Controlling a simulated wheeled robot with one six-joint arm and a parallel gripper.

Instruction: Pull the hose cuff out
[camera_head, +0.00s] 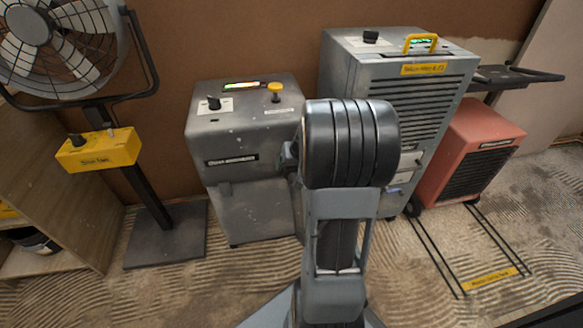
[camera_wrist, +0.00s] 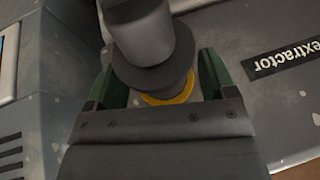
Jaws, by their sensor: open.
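In the wrist view, a grey round hose cuff (camera_wrist: 152,72) with a dark collar stands against the extractor. A yellow ring (camera_wrist: 178,97) shows at its near side. My gripper (camera_wrist: 160,80) is open, with one green finger on each side of the cuff. I cannot tell whether either finger touches it. The dust extractor (camera_head: 232,150) is a grey box in the head view, left of my arm; its lettered label (camera_wrist: 287,55) shows in the wrist view. In the head view my arm hides the cuff and most of my gripper.
A fan (camera_head: 100,152) on a stand with a yellow control box is at left. A tall grey machine (camera_head: 425,110) with a yellow handle stands behind my arm, and a red heater (camera_head: 470,150) is at right. Shelving (camera_head: 50,180) is at far left. Ridged floor lies in front.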

